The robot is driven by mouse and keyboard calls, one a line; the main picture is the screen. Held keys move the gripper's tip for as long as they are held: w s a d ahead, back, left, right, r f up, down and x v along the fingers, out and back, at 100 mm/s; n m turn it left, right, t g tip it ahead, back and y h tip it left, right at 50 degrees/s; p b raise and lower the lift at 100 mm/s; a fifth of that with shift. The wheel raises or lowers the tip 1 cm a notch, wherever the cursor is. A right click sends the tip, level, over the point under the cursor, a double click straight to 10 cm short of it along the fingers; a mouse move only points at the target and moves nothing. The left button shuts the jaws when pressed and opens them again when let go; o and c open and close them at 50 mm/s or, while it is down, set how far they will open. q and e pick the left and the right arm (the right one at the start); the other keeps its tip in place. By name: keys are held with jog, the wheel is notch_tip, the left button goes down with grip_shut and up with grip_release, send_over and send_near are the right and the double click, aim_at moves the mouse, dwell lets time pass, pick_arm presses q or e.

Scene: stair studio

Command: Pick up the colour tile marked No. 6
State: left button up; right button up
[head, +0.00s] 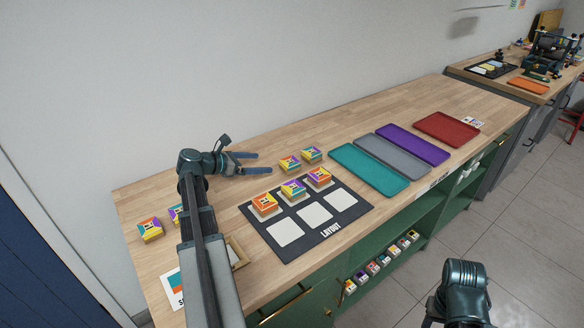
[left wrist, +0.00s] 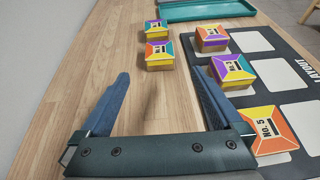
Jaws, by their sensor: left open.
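My left gripper (head: 264,163) is open and empty above the wooden bench; its two fingers also show in the left wrist view (left wrist: 160,78). Two loose colour tiles lie ahead of the fingertips: a nearer one (head: 290,164) and a farther one (head: 312,154). In the left wrist view the nearer tile (left wrist: 160,55) lies just beyond the gap between the fingers, with the farther tile (left wrist: 156,29) behind it. Their numbers are too small to read surely, so I cannot tell which is No. 6.
The dark layout board (head: 333,232) holds three tiles in its back row, including one marked No. 5 (left wrist: 266,130). A tile (head: 150,230) stands at the bench's left end, with another partly hidden by my arm. Teal (head: 368,168), grey, purple and red trays lie to the right.

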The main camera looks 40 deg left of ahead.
pick_arm(q)
jog(key=b, duration=0.3)
send_near(289, 162)
jog(key=x, duration=0.5)
jog(key=shift+f, duration=0.1)
jog(key=b+x, duration=0.1)
jog(key=x, duration=0.4)
jog(key=shift+w+b, duration=0.1)
jog(key=shift+b, duration=0.2)
jog(key=shift+c, duration=0.2)
jog(key=c, duration=1.3)
notch_tip(289, 162, up, 10)
jog(key=p, duration=1)
